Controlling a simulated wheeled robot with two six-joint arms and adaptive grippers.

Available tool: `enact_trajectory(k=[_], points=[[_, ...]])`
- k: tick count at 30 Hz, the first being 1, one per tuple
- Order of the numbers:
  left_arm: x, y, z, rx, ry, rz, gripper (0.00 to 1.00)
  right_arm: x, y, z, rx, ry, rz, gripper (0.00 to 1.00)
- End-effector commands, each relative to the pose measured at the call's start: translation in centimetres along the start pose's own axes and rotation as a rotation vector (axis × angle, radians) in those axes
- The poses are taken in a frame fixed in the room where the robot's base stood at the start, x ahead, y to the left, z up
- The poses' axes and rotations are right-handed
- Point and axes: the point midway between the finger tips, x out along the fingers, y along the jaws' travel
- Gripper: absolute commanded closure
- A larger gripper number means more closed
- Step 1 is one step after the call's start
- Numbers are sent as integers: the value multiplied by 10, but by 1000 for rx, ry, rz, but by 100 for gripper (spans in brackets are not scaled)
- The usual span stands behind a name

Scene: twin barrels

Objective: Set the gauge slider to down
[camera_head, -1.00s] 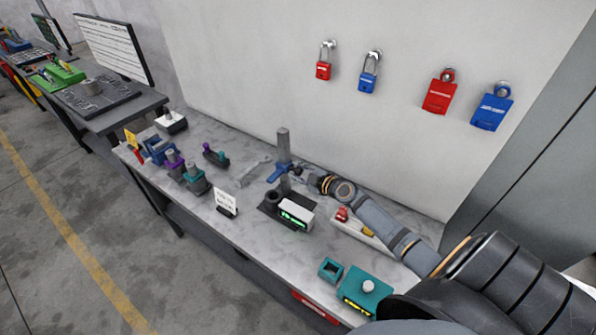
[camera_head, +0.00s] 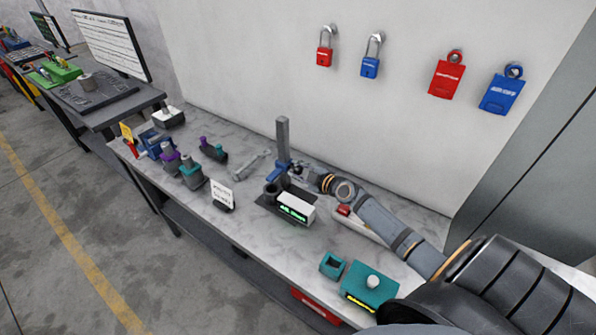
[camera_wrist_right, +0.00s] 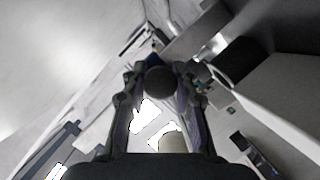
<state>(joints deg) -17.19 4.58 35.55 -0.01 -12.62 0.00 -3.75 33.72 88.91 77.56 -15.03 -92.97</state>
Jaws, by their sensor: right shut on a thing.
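The gauge stands mid-bench: a grey upright post (camera_head: 283,138), a dark base and a white display (camera_head: 296,208) with green characters too small to read. Its blue slider (camera_head: 277,172) sits on the post, low toward the base. My right gripper (camera_head: 298,172) reaches in from the right beside the slider. In the right wrist view, its fingers (camera_wrist_right: 160,84) are closed around a dark round knob (camera_wrist_right: 160,80), with a bit of blue just beyond. The knob is hidden in the head view. My left gripper is out of view.
A white sign (camera_head: 222,195) stands left of the gauge. A teal box (camera_head: 369,287) and teal block (camera_head: 332,265) lie nearer the front right. A wrench (camera_head: 252,165) lies behind left. Padlocks and tags hang on the wall. The front middle of the bench is bare.

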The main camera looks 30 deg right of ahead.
Motion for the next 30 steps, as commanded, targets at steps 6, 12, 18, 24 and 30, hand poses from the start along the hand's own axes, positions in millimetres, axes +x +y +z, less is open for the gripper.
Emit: enact_trajectory(k=[6,12,18,24,30], points=[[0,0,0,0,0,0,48,-1,-5,4,3,-7,-9,50],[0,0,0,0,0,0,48,0,-4,3,2,-5,-7,48],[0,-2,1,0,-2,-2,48,-2,1,-1,-1,-3,-6,48],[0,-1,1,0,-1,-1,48,-10,22,-20,-5,-2,-6,48],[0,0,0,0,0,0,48,-20,49,-45,-8,-3,-6,48]])
